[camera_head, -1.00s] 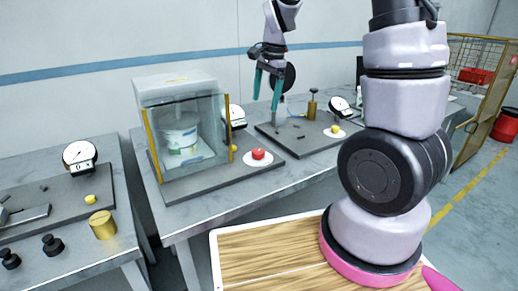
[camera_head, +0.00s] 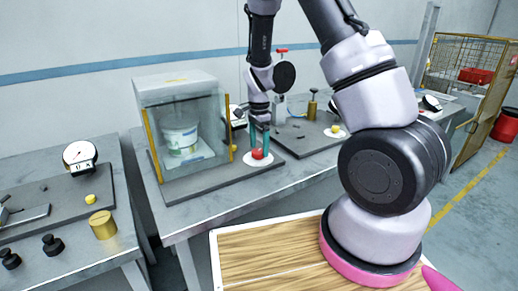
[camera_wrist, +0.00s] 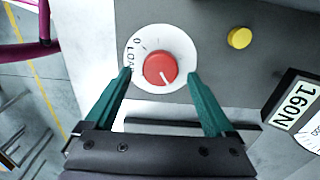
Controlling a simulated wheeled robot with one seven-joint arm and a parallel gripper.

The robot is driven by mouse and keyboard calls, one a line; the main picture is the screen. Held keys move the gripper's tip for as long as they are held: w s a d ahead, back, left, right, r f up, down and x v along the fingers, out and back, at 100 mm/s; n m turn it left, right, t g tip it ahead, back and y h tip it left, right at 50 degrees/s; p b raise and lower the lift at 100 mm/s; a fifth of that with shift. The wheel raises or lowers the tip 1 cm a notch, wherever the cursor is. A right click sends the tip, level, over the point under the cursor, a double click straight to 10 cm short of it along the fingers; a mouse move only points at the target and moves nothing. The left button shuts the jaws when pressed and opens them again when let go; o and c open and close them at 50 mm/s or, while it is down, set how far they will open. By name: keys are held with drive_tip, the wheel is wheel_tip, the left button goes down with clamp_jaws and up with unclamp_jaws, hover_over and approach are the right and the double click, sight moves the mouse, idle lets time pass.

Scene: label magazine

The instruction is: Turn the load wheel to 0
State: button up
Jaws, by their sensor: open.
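The load wheel is a red knob (camera_wrist: 158,66) on a round white dial plate (camera_wrist: 182,47). In the wrist view the plate reads "0" at its upper left and "LOAD" along its left side. The knob's white pointer line points down and slightly right, away from the 0. In the head view the red knob (camera_head: 258,154) is on the dark base plate right of the clear enclosure. My gripper (camera_wrist: 158,73) is open, its teal fingers on either side of the knob with gaps. In the head view my gripper (camera_head: 259,140) points down over the wheel.
A yellow button (camera_wrist: 240,38) and a label reading 160N (camera_wrist: 292,100) by a gauge lie right of the wheel in the wrist view. The clear enclosure (camera_head: 187,125) with a white bucket stands close left. Another station with a red-topped press (camera_head: 281,75) is behind.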

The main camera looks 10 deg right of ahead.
drive_tip(key=shift+f, duration=0.8)
drive_tip(key=c, duration=1.4)
